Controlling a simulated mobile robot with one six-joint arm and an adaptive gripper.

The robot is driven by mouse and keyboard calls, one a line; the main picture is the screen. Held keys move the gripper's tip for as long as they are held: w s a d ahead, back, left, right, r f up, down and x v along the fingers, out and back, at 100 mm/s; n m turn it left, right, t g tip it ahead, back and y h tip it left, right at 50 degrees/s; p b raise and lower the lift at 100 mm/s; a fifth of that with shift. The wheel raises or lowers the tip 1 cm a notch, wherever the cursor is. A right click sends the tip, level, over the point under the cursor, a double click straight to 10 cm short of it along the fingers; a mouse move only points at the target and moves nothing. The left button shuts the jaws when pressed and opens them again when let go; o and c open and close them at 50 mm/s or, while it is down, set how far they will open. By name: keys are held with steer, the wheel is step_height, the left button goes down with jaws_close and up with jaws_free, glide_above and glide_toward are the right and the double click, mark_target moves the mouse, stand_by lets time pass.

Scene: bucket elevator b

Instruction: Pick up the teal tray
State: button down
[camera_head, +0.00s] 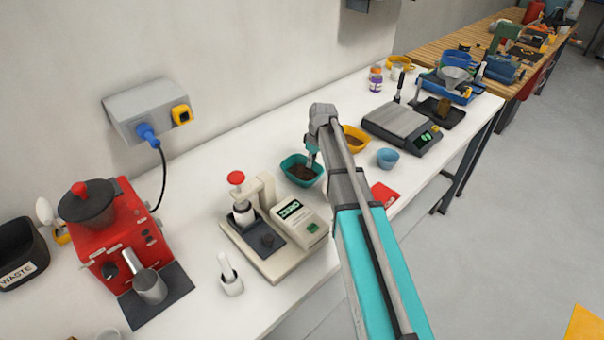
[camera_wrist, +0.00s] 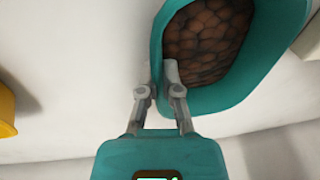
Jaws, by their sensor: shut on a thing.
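The teal tray (camera_head: 290,166) is on the white table, between the cream press machine and the yellow bowl. It holds dark brown contents, which look like coarse lumps in the wrist view. The tray's teal rim (camera_wrist: 262,98) fills the upper right of the wrist view. My gripper (camera_head: 309,160) reaches down to the tray's right side in the head view. In the wrist view my gripper (camera_wrist: 162,82) is shut on the tray's near wall, with one finger inside the tray. I cannot tell whether the tray is touching the table.
A cream press machine (camera_head: 272,228) stands just left of the tray. A yellow bowl (camera_head: 354,139) is to the right, also visible in the wrist view (camera_wrist: 5,108). A blue cup (camera_head: 388,158), a scale (camera_head: 402,126) and a red packet (camera_head: 384,194) are further right. A red grinder (camera_head: 112,235) stands at left.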

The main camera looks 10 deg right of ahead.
steer(key=shift+r, duration=0.2)
stand_by(0.4)
step_height(320, 180, up, 2)
steer(key=p, duration=0.2)
steer(key=shift+r+p, duration=0.15)
steer(key=shift+p, duration=0.2)
steer(key=s+d+r+p, duration=0.3)
steer(key=s+r+p, duration=0.7)
steer(key=s, duration=0.3)
steer(key=shift+s+d, duration=0.25)
steer(key=shift+d, duration=0.15)
steer(key=shift+r, duration=0.1)
steer(key=shift+f+b, duration=0.4)
steer(key=shift+f, duration=0.15)
